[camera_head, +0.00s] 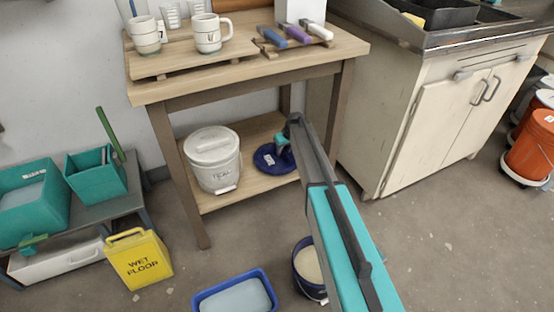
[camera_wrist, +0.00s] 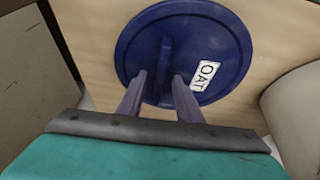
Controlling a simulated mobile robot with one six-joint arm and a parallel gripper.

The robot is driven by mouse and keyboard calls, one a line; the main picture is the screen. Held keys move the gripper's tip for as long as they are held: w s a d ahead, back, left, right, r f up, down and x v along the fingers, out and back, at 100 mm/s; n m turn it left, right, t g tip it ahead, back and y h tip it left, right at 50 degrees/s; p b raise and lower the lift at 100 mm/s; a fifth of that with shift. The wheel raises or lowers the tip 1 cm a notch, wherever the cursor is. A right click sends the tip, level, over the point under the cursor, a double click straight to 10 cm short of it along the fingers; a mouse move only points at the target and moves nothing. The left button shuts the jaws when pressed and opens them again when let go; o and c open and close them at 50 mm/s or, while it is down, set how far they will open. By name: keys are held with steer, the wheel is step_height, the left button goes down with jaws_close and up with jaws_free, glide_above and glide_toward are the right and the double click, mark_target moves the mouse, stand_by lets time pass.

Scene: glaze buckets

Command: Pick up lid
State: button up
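The blue round lid (camera_head: 263,163) lies on the lower shelf of the wooden table, to the right of a white bucket. In the wrist view the lid (camera_wrist: 215,45) has a white label reading OAT and a raised ridge-like handle (camera_wrist: 166,52) across its middle. My gripper (camera_head: 281,149) reaches in over the lid and hides part of it. In the wrist view my gripper (camera_wrist: 160,77) has its two fingers apart, one on each side of the handle's near end. Whether they touch the handle or lid I cannot tell.
The lidded white bucket (camera_head: 212,162) stands left on the shelf (camera_head: 240,193). An open dark blue bucket (camera_head: 300,285) with cream contents stands on the floor, partly behind my arm. The tabletop (camera_head: 180,89) overhangs the shelf.

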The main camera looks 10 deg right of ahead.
jaws_close()
steer(key=shift+r, duration=0.1)
step_height(320, 180, up, 10)
steer(key=p, duration=0.2)
stand_by(0.4)
stand_by(0.6)
